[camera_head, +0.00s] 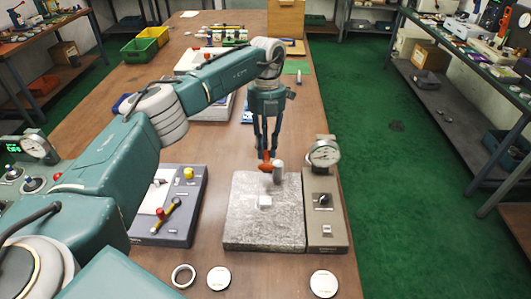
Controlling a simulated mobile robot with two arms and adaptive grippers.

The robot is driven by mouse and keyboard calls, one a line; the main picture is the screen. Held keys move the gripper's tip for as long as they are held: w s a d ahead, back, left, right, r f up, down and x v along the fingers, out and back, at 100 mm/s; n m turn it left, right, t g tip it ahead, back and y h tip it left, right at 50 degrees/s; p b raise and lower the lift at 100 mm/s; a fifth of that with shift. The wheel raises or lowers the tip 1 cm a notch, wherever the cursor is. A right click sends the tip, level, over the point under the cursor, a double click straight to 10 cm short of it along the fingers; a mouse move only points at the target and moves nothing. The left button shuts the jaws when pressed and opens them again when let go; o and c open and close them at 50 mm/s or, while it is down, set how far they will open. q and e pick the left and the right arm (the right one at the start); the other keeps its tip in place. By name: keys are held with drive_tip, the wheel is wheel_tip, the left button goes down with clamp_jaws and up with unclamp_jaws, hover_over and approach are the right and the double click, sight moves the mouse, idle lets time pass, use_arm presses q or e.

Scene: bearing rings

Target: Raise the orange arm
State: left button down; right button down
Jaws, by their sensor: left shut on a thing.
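The orange arm (266,164) shows as a small orange piece over the back of a grey speckled stone plate (240,222). The fingers hide part of the arm. A dial gauge (324,153) stands just right of them on a beige box (327,236) with a black knob. A small white block (265,202) sits on the plate. My right gripper is not in view.
A grey panel (190,218) with a red-and-yellow lever stands to the left. Yellow and green bins (152,34) sit farther back. My left arm spans the left side.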

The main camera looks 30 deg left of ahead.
use_arm(q)
drive_tip(key=shift+w+a+f+g+b, duration=0.3)
drive_tip(key=shift+w+f+g, duration=0.05)
drive_tip(key=shift+f+g, duration=0.1)
idle(0.3)
drive_tip(key=c, duration=1.9)
unclamp_jaws()
drive_tip(key=shift+o, duration=1.2)
drive_tip(key=shift+w+f, duration=0.1)
drive_tip(key=shift+w, duration=0.1)
drive_tip(key=shift+w+a+f, duration=0.1)
drive_tip(key=shift+w+f, duration=0.15)
drive_tip(key=shift+w, duration=0.2)
wheel_tip(320, 180, up, 10)
drive_tip(key=shift+s+f, duration=0.1)
